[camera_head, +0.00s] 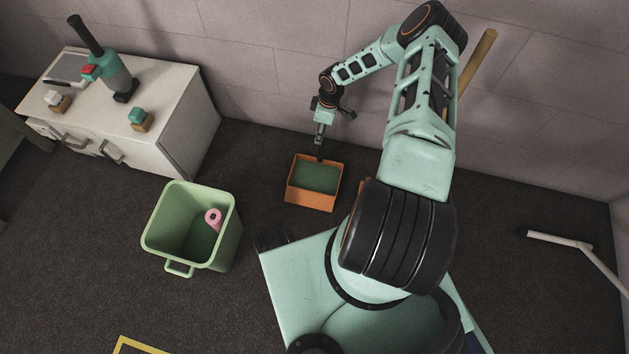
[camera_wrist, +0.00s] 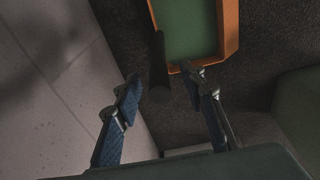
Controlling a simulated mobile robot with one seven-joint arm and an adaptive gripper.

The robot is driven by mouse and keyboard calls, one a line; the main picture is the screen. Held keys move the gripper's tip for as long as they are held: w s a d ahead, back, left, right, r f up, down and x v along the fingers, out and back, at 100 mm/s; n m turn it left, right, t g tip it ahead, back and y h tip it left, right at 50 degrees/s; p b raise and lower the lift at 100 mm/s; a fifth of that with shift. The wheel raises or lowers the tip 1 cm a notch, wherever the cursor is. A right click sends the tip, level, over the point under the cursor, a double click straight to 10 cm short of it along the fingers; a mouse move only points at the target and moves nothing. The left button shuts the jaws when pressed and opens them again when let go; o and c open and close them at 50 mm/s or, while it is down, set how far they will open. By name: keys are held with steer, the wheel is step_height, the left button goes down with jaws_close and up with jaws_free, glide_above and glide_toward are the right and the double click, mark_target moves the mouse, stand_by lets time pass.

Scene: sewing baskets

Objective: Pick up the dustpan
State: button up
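My gripper (camera_head: 319,150) points down at the wall-side edge of the dustpan. In the wrist view my gripper (camera_wrist: 166,86) is open, with its fingers well apart. The handle end lies between the lines of the two fingertips, closer to the left one. I cannot tell whether either finger touches it.
A green bin (camera_head: 228,243) with a pink roll (camera_head: 213,219) inside stands left of the dustpan. A white cabinet (camera_head: 185,120) stands against the wall, with a teal and black tool (camera_head: 114,76) and small blocks on top. A wooden stick (camera_head: 478,60) leans behind my arm. A pale pole (camera_head: 560,240) is at right.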

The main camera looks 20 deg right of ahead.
steer(key=shift+f, duration=0.15)
jaws_close()
steer(key=shift+r, duration=0.25)
stand_by(0.4)
